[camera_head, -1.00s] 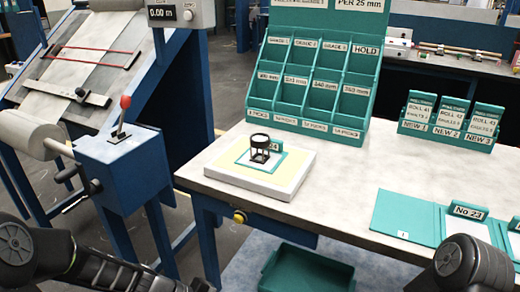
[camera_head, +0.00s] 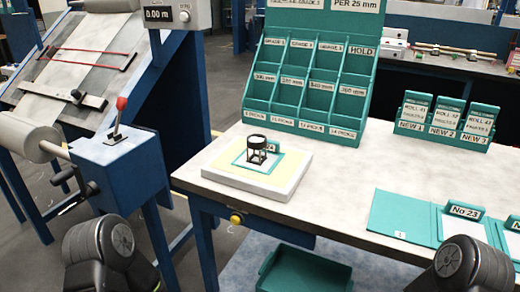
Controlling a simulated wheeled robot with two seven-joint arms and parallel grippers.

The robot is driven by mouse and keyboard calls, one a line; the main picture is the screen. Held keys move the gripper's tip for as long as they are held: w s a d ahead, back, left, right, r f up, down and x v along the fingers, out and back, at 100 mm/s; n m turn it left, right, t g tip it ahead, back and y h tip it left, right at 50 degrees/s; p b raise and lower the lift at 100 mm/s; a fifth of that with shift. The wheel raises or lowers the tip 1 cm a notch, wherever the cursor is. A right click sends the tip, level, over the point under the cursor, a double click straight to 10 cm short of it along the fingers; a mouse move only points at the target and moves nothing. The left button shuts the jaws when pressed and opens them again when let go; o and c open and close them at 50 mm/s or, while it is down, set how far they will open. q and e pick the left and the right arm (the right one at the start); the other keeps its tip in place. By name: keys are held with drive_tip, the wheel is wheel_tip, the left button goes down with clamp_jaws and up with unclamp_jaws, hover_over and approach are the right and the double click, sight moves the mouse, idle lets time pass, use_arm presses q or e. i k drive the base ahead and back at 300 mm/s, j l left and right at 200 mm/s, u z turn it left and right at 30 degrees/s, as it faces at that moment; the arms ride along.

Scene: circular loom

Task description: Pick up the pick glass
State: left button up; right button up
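The pick glass (camera_head: 257,149) is a small black stand with a round top. It stands upright on a pale pad (camera_head: 262,186) with a yellow and white top, near the left end of the white table. Parts of my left arm show at the bottom left and parts of my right arm at the bottom right. Neither gripper's fingers show in the view.
A green compartment rack (camera_head: 312,90) stands behind the pad. Green card holders (camera_head: 440,128) stand at the back right, and green folders (camera_head: 405,215) lie at the front right. A blue post with a red-knobbed lever (camera_head: 120,108) stands left of the table. The table's middle is clear.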

sight(255, 142)
drive_tip(key=z, duration=1.75)
drive_tip(key=k+j+z, duration=0.2)
drive_tip(key=k+j, duration=0.6)
drive_tip(key=j, duration=0.25)
